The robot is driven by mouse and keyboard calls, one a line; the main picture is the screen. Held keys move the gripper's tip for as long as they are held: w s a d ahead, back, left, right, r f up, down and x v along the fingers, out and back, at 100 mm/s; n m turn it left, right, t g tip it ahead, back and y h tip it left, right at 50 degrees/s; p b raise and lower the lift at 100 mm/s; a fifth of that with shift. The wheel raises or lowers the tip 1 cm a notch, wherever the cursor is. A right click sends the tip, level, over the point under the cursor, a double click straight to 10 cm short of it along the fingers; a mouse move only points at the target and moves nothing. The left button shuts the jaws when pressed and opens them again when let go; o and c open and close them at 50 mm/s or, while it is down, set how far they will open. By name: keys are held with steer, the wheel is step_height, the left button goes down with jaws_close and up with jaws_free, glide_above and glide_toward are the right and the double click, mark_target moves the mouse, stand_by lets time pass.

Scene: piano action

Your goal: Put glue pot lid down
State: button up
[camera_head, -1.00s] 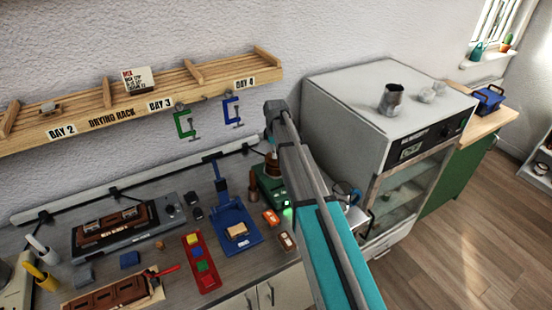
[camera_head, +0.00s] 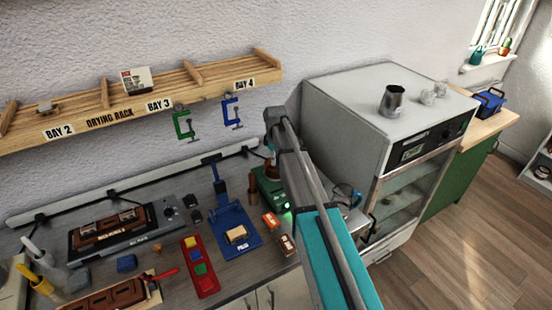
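A brown, copper-coloured pot (camera_head: 271,170), which looks like the glue pot, stands on a green unit (camera_head: 270,187) with a lit green light at the back of the bench. My arm crosses in front and covers its right side. I cannot make out the lid as a separate thing. My gripper's fingers are hidden behind my arm; only a small dark part shows just above the pot, so I cannot tell whether they hold anything.
A grey oven-like cabinet (camera_head: 345,125) stands close on the right. The drying rack (camera_head: 140,98) hangs above, with green and blue clamps below.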

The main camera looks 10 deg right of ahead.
stand_by(0.5)
step_height(320, 180, up, 14)
steer(key=p, duration=1.4)
steer(key=shift+a+f, duration=0.1)
steer(key=shift+s, duration=0.1)
stand_by(0.5)
steer(key=s+m, duration=1.2)
steer(key=s, duration=1.7)
steer(key=shift+d+m, duration=0.25)
steer(key=shift+m, duration=0.05)
